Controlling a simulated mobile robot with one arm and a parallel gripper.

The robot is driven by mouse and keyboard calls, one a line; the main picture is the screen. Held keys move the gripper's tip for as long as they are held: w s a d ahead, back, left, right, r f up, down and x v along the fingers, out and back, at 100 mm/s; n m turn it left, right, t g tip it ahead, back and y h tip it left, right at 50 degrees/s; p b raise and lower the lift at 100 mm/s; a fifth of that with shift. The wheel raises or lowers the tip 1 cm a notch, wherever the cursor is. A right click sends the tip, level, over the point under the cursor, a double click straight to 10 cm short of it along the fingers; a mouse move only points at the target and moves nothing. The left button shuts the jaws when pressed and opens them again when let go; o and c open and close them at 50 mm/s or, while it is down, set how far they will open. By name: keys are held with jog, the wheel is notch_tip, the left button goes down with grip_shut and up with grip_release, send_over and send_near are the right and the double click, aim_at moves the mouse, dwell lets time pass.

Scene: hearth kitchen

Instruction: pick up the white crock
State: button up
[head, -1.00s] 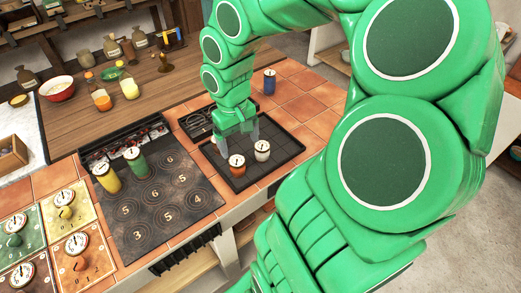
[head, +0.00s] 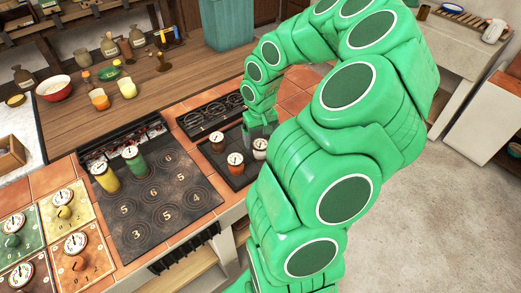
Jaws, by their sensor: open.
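The white crock (head: 260,151) stands upright on the dark tray (head: 236,180), its right side close to my green arm. An orange-brown crock (head: 235,165) stands to its left and nearer the front. My gripper (head: 261,133) is open, its grey fingers pointing down just behind and above the white crock. I cannot tell whether they touch it. My arm hides the right part of the tray.
A brownish crock (head: 217,142) stands at the tray's back left. A yellow crock (head: 106,178) and a green crock (head: 134,160) stand on the numbered hob (head: 158,238). A dark rack (head: 212,117) lies behind the tray. The wooden counter (head: 160,98) has free room.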

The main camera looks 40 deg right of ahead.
aim_at(261, 144)
jog(key=shift+s+f, duration=0.1)
jog(key=shift+f, duration=2.8)
jog(key=c, duration=1.3)
